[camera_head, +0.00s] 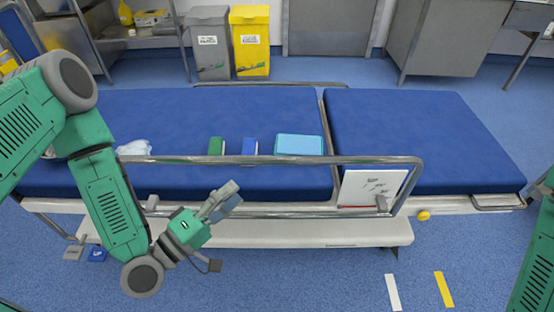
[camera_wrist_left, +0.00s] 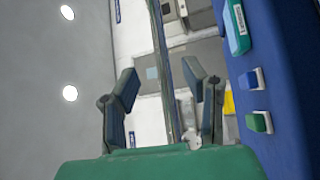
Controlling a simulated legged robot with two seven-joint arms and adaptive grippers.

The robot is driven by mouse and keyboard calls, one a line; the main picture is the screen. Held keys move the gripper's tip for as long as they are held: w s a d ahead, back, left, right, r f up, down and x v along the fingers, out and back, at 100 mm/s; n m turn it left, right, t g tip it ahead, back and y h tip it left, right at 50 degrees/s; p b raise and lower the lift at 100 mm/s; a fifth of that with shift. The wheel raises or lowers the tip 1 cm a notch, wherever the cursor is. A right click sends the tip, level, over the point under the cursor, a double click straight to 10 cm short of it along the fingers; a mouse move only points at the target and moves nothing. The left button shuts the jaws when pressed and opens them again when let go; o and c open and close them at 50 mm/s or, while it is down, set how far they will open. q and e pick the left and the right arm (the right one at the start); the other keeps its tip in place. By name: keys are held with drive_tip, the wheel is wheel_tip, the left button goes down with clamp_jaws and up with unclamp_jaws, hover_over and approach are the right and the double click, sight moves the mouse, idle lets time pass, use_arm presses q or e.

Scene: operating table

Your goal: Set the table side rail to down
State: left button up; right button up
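The near table side rail (camera_head: 290,160) is a metal tube frame standing raised above the edge of the blue operating table (camera_head: 420,140). Its top bar is above the mattress, and its right end curves down to the table side. My left gripper (camera_head: 225,203) is just in front of the rail's left-middle part, below the top bar. In the left wrist view, its two fingers (camera_wrist_left: 162,92) are spread apart, with the rail tube (camera_wrist_left: 166,70) seen between them, farther off. I cannot tell whether they touch it. My right arm shows at the right edge; its gripper is out of view.
A white clipboard (camera_head: 372,187) hangs at the rail's right end. A yellow knob (camera_head: 424,215) is on the table's side. A green box (camera_head: 216,146), a blue box (camera_head: 250,146) and a light blue pack (camera_head: 299,145) lie on the mattress.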

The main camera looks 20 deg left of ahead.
sight(276, 162)
use_arm(q)
drive_tip(key=x, duration=1.1)
drive_tip(key=shift+d+b, duration=0.4)
drive_tip(key=shift+d, duration=0.15)
drive_tip(key=shift+w, duration=0.3)
drive_tip(key=shift+w+a, duration=0.2)
drive_tip(key=shift+a, duration=0.05)
drive_tip(key=shift+d, duration=0.3)
clamp_jaws()
